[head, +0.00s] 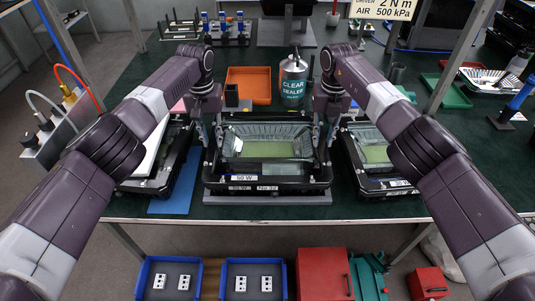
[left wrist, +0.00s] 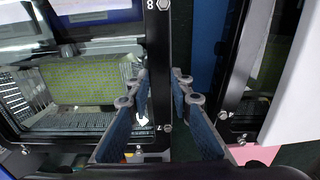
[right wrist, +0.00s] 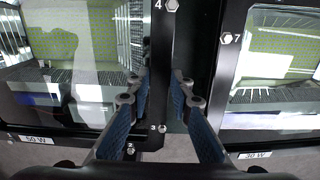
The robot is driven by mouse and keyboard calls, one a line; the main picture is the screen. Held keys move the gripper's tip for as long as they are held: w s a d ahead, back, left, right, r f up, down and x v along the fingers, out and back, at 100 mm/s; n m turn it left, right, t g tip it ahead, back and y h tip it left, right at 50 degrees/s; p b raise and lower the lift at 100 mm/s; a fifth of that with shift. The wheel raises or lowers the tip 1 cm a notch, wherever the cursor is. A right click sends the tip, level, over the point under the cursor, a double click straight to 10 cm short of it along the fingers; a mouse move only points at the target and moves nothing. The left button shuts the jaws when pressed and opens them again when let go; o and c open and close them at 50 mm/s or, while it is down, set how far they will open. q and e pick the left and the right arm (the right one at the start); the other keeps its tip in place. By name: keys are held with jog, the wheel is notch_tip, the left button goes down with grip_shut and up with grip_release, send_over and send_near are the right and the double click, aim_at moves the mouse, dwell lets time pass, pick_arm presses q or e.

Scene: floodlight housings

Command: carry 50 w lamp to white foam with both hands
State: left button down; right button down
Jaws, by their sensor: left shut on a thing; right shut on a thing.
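The 50 W lamp (head: 282,180), a black-framed floodlight housing with a glass front and reflector, sits in the middle of the bench above a grey pad (head: 310,199). My left gripper (head: 208,138) is shut on its left frame edge, seen close in the left wrist view (left wrist: 161,85). My right gripper (head: 329,138) is shut on its right frame edge, also close in the right wrist view (right wrist: 160,85). A white slab (head: 146,160) lies tilted over the housing at left; I cannot tell if it is foam. I cannot tell whether the lamp is lifted.
A black housing (head: 184,172) stands close at left, by a blue mat (head: 168,206). A 30 W housing (right wrist: 275,75) stands close at right. Bins stand below the front edge.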

pick_arm(q)
jog(key=shift+w+r, duration=0.15)
jog(key=shift+r, duration=0.1)
pick_arm(e)
jog(key=shift+w+r, duration=0.15)
jog(key=shift+r, duration=0.1)
